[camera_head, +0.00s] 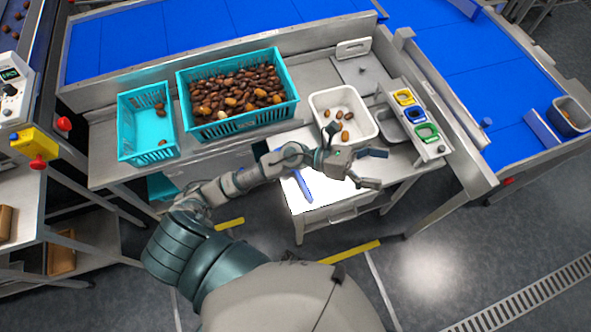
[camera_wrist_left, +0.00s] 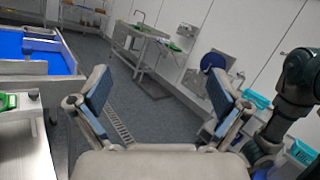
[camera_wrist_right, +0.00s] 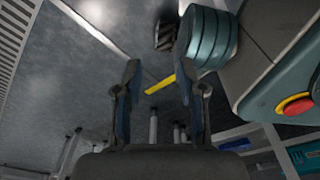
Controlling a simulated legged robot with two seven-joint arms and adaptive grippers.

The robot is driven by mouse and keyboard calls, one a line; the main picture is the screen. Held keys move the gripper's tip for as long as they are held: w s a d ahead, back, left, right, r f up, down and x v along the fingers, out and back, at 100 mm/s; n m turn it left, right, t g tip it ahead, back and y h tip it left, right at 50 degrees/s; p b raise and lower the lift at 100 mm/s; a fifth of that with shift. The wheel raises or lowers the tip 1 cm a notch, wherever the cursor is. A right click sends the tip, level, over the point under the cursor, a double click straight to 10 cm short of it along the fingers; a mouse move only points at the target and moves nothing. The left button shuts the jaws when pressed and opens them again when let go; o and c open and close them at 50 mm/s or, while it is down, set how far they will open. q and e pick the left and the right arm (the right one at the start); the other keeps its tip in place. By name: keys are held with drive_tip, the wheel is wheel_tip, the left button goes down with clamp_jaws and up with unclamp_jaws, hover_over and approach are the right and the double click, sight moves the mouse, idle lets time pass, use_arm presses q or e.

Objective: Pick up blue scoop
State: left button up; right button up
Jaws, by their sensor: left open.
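The blue scoop (camera_head: 303,187) lies on the white top of a small cart (camera_head: 325,194) in the head view. It is partly hidden behind my left arm. My left gripper (camera_head: 378,168) is open and empty, above the right side of the cart, to the right of the scoop and apart from it. In the left wrist view its fingers (camera_wrist_left: 158,88) are spread with nothing between them. My right gripper (camera_wrist_right: 158,80) shows only in the right wrist view, with its fingers apart and empty above the floor.
A teal crate full of dates (camera_head: 237,128), a nearly empty teal crate (camera_head: 126,130) and a white tub (camera_head: 318,101) with several dates stand on the metal bench behind the cart. A rack with coloured inserts (camera_head: 437,148) is at right. Blue conveyors (camera_head: 470,80) lie beyond.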

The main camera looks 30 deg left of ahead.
use_arm(q)
wheel_tip(320, 180, down, 5)
drive_tip(key=s+m+g+y, duration=0.1)
drive_tip(key=m+g+y, duration=0.25)
drive_tip(key=m, duration=0.25)
drive_tip(key=m+g+y, duration=0.1)
drive_tip(key=m+y, duration=0.6)
drive_tip(key=y, duration=1)
hover_over(296, 173)
drive_tip(key=a, duration=0.2)
wheel_tip(296, 173, down, 11)
drive_tip(key=f, duration=0.7)
drive_tip(key=w+f, duration=0.1)
drive_tip(key=f, duration=0.3)
drive_tip(key=shift+d, duration=0.2)
drive_tip(key=shift+f, duration=0.5)
drive_tip(key=f, duration=0.4)
drive_tip(key=shift+w+a+f+p, duration=0.2)
drive_tip(key=shift+w+f+p, duration=0.15)
use_arm(e)
drive_tip(key=shift+s+d+f, duration=0.15)
drive_tip(key=shift+s+f, duration=0.05)
drive_tip(key=shift+s, duration=0.85)
use_arm(q)
drive_tip(key=shift+c, duration=0.3)
